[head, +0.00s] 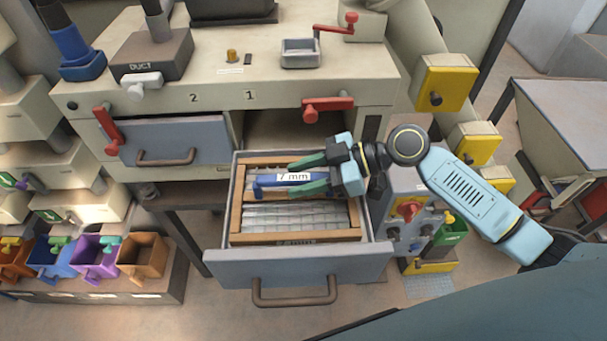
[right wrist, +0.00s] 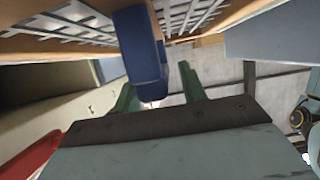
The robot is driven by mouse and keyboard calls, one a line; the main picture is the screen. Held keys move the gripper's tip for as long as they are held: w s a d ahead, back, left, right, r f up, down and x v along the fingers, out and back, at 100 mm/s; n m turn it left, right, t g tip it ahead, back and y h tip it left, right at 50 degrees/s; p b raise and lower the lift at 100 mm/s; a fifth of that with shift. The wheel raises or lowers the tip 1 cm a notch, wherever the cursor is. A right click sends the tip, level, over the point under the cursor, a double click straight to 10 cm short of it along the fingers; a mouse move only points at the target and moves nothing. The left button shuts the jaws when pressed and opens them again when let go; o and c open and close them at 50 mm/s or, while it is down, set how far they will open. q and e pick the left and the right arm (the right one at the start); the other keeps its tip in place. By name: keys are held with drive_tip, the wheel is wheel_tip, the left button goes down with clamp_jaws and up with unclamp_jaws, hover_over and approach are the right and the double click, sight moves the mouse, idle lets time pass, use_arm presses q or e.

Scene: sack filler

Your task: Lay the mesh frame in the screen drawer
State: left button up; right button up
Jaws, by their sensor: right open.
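The wood-edged mesh frame (head: 296,238) lies inside the pulled-out screen drawer (head: 290,268), within its walls, and looks flat. A blue bar-like handle (head: 266,182) with a "7 mm" label crosses it. My right gripper (head: 292,177) is open, with its green fingers on either side of the blue handle. In the right wrist view the handle (right wrist: 141,50) stands between the open fingers (right wrist: 160,88), with grey mesh and wood behind it. Whether the fingers touch the handle cannot be told. My left gripper is not in view.
A closed drawer (head: 180,140) marked 2 is left of the open slot marked 1. Red levers (head: 328,108) sit on the cabinet front. Yellow boxes (head: 443,82) stand to the right. Coloured bins (head: 98,258) are at the lower left. The floor before the drawer is clear.

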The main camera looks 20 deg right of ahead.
drive_tip(key=b+v, duration=0.2)
drive_tip(key=v, duration=0.8)
drive_tip(key=shift+s+d+r+b, duration=0.1)
drive_tip(key=shift+d+b, duration=0.15)
drive_tip(key=shift+b, duration=0.1)
drive_tip(key=shift+s+d+r, duration=0.15)
drive_tip(key=shift+d+r, duration=0.25)
drive_tip(key=shift+d, duration=0.2)
